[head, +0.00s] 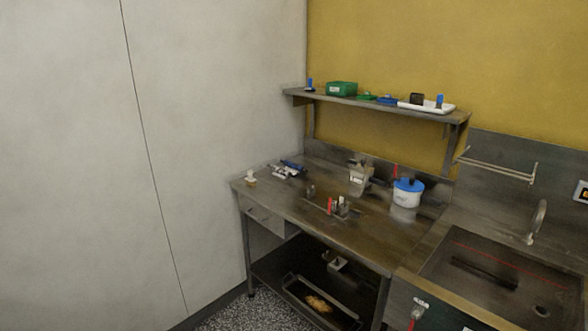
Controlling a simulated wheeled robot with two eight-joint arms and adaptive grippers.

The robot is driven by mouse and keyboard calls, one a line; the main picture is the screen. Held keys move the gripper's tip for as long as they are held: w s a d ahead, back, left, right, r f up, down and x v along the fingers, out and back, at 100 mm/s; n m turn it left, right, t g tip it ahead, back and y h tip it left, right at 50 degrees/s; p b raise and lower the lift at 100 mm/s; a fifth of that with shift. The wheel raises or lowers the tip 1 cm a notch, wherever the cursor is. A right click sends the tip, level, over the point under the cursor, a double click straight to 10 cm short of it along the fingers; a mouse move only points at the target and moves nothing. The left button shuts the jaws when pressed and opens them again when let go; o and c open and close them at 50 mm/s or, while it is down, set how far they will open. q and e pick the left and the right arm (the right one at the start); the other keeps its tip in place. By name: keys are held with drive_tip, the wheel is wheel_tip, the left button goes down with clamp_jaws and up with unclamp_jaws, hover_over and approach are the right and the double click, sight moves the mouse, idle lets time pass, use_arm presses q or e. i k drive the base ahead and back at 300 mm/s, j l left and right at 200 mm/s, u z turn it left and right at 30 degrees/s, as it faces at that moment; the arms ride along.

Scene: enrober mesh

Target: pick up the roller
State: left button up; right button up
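I cannot clearly make out the roller at this distance. Some small white and dark blue long items (290,167) lie at the back left of the steel table (315,222), and I cannot tell whether one of them is the roller. A small white piece (251,177) sits at the table's left corner. Small upright items, one red (330,206), stand near the middle of the table. Neither of my grippers is in view.
A wall shelf (370,104) holds a green box (341,89), a white tray (436,107) and small items. A white tub with a blue lid (407,194) stands at the table's right. A sink (490,285) adjoins at right. A tray (309,301) lies on the undershelf.

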sight(288, 174)
drive_tip(key=z, duration=0.55)
drive_tip(key=i+j+z, duration=0.2)
drive_tip(key=z, duration=0.15)
drive_tip(key=i+j+z, duration=0.2)
drive_tip(key=j+z, duration=0.15)
drive_tip(key=i+j+z, duration=0.1)
drive_tip(key=j+z, duration=0.25)
drive_tip(key=j, duration=0.15)
